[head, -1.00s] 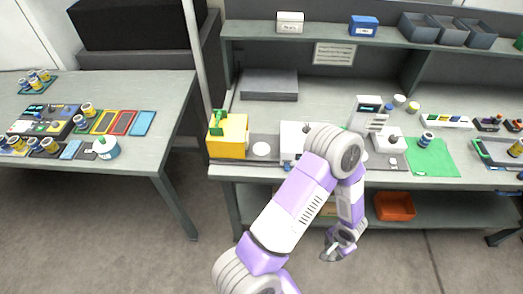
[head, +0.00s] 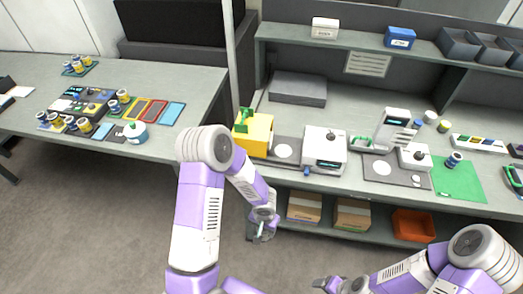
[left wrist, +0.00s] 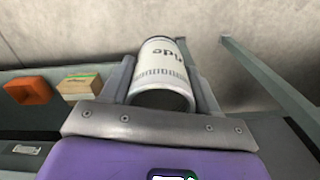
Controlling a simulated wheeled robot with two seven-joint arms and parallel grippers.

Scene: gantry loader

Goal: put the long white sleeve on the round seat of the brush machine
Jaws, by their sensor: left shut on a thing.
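The long white sleeve (left wrist: 163,58), with dark print and a ring of dark marks, lies between the fingers of my left gripper (left wrist: 162,82) in the left wrist view. My left gripper (head: 262,229) is shut on it, in front of the bench and below its top. The sleeve is hard to make out in the head view. I cannot tell which is the brush machine's seat. My right gripper (head: 327,285) is at the bottom edge, its jaws unclear.
A yellow block (head: 253,135), a white machine with a knob (head: 324,150) and a tall white machine (head: 393,127) line the bench. Boxes (head: 304,207) and an orange bin (head: 413,225) sit on the lower shelf. A side table (head: 190,87) holds several cups.

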